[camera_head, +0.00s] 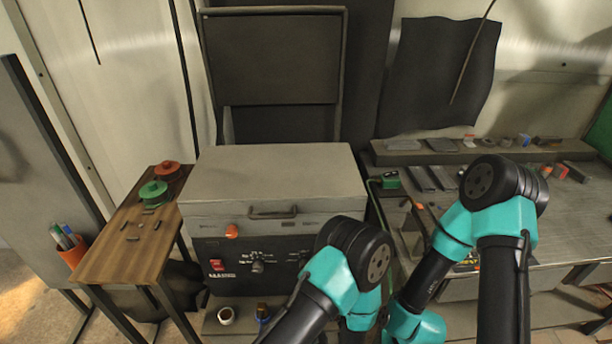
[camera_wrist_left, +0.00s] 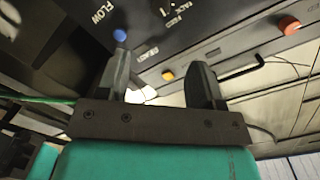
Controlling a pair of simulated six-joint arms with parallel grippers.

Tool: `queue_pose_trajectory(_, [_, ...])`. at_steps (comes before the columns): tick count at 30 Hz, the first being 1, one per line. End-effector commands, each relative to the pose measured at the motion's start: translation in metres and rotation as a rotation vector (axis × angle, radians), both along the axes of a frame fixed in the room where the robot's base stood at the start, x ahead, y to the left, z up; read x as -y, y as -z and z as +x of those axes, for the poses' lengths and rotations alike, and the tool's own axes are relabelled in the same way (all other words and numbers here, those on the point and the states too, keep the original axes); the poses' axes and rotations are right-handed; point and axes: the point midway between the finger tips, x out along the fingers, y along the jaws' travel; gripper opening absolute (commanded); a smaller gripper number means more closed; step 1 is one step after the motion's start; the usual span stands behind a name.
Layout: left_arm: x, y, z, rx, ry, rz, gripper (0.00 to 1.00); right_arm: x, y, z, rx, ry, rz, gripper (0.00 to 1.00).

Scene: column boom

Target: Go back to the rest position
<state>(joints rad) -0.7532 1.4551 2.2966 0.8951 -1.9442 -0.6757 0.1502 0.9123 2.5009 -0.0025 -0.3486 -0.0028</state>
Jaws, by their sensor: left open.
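My left gripper (camera_wrist_left: 162,72) shows in the left wrist view with its two dark fingers apart and nothing between them. Beyond the fingers is a dark panel with white lettering, a blue knob (camera_wrist_left: 119,35), a yellow knob (camera_wrist_left: 168,75) and an orange-red knob (camera_wrist_left: 289,25). In the head view both of my teal and black arms are bent at the lower middle and right. Neither gripper can be made out there. My right gripper is out of view.
A grey-lidded machine (camera_head: 270,178) with a front handle stands at the centre. A wooden side table (camera_head: 125,245) at left holds a red spool (camera_head: 167,168) and a green spool (camera_head: 153,189). A metal workbench (camera_head: 575,215) with small items lies at right, behind my arms.

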Motion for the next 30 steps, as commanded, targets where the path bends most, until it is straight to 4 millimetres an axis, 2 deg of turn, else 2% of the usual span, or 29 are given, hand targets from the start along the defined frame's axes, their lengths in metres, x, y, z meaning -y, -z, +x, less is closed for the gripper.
queue_pose_trajectory(5, [-0.020,0.015,0.016,-0.124,-0.032,-0.099,0.61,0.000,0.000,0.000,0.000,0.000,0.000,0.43])
queue_pose_trajectory(9, [-0.047,0.037,0.033,-0.304,-0.078,-0.250,0.61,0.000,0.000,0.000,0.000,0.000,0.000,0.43])
queue_pose_trajectory(15, [-0.088,0.068,0.042,-0.581,-0.151,-0.484,0.61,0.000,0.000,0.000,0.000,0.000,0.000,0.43])
queue_pose_trajectory(23, [-0.141,0.091,0.027,-0.918,-0.254,-0.750,0.61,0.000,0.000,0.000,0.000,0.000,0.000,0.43])
queue_pose_trajectory(30, [-0.192,0.094,-0.009,-1.211,-0.360,-0.936,0.61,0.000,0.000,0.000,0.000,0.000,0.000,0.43])
